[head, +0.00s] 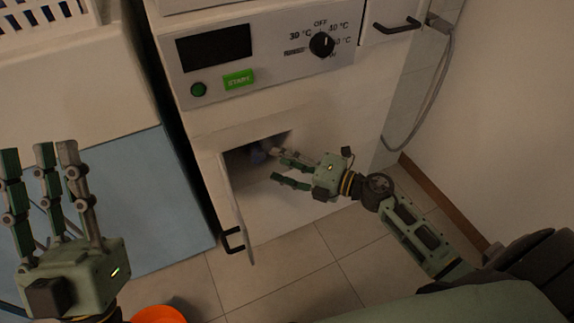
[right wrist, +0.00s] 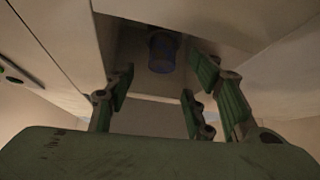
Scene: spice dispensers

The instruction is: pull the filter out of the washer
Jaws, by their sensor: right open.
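The washer (head: 290,105) is a white machine with a dial and a green start button. Its small lower door (head: 235,215) hangs open at the left of a dark opening. The filter (head: 258,155) is a dark bluish round piece inside the opening; it also shows in the right wrist view (right wrist: 163,52). My right gripper (head: 280,166) is open at the opening, its fingers pointing in toward the filter, with a gap between them and it. My left gripper (head: 40,165) is raised at the left with its fingers spread, open and empty, away from the washer.
An orange bowl-like object (head: 158,314) is on the floor at the bottom left. A blue-fronted cabinet (head: 150,195) stands left of the washer, with a white basket (head: 40,15) on top. A grey hose (head: 430,100) hangs by the right wall.

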